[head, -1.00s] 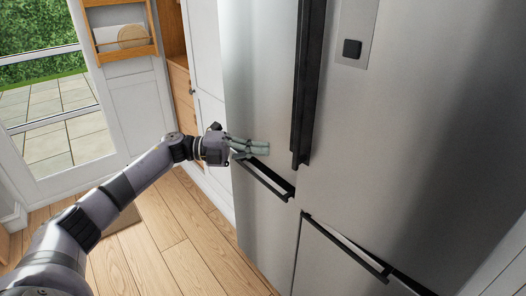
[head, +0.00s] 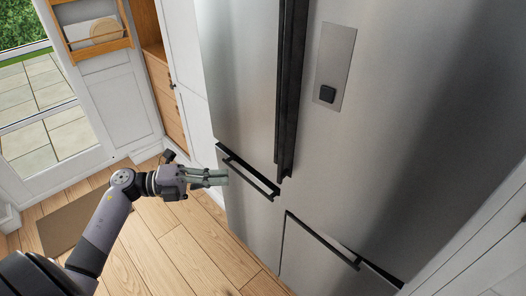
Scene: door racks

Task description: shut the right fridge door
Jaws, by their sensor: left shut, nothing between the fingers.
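The steel fridge fills the middle and right of the head view. Its right door (head: 425,110) carries a dark panel button and looks flush, or nearly flush, with the left door (head: 237,75). Two dark vertical handles (head: 290,85) stand side by side at the middle seam. Lower drawers with dark bar handles (head: 322,240) sit below. My left gripper (head: 222,178) is shut and empty, in front of the lower left drawer's handle (head: 250,175); I cannot tell whether it touches the fridge. My right gripper is out of view.
A white door with a wooden rack (head: 92,40) and glass panes stands at the left. A wooden drawer cabinet (head: 167,100) is beside the fridge. A brown mat (head: 75,222) lies on the wooden floor (head: 180,255), which is otherwise clear.

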